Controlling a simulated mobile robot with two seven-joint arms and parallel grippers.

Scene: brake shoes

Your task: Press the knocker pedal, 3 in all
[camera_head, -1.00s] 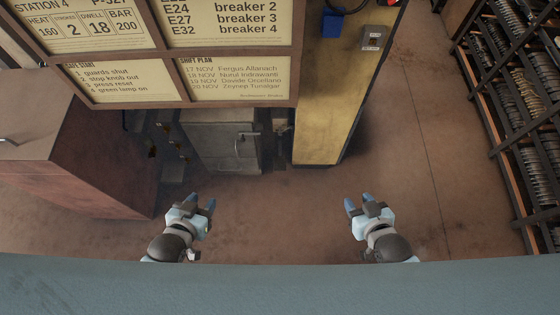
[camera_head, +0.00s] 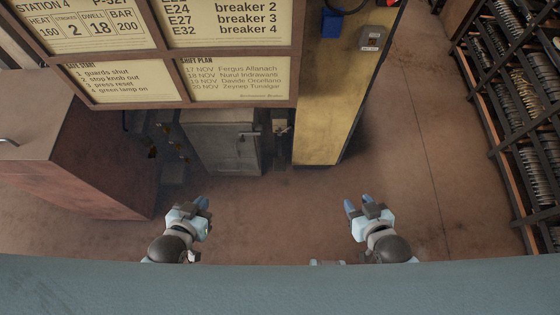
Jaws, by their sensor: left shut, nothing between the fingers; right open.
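I cannot pick out the knocker pedal with certainty in the head view. My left gripper (camera_head: 203,202) is shut and empty, above the floor in front of the grey cabinet (camera_head: 222,150). My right gripper (camera_head: 357,202) is open and empty, above bare floor in front of the yellow panel (camera_head: 330,110). Neither gripper touches anything.
A framed notice board (camera_head: 140,54) hides much of the upper left. A reddish-brown cabinet (camera_head: 90,155) stands at left. A dark rack of brake shoes (camera_head: 515,100) lines the right. A blue box (camera_head: 332,22) and grey box (camera_head: 371,38) show at the top. The brown floor (camera_head: 400,170) is clear.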

